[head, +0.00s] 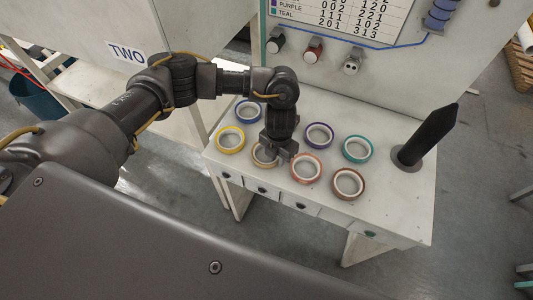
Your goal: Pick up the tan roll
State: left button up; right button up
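The tan roll (258,161) lies flat on the white table, in the row nearer the front edge, between the yellow roll (219,147) and the salmon-red roll (297,177). My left gripper (276,154) points down right at the tan roll and covers its right and upper part. The fingers are small and dark here, so I cannot tell whether they are open or closed on the roll's rim. My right gripper is not in view.
Blue (240,119), purple (310,143), teal (348,157) and brown (338,193) rolls lie close by on the table. A dark upright spindle (428,135) stands at the table's right. A panel with knobs (313,51) and a code chart (345,14) rises behind.

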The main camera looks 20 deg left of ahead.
pick_arm(q)
grip_shut()
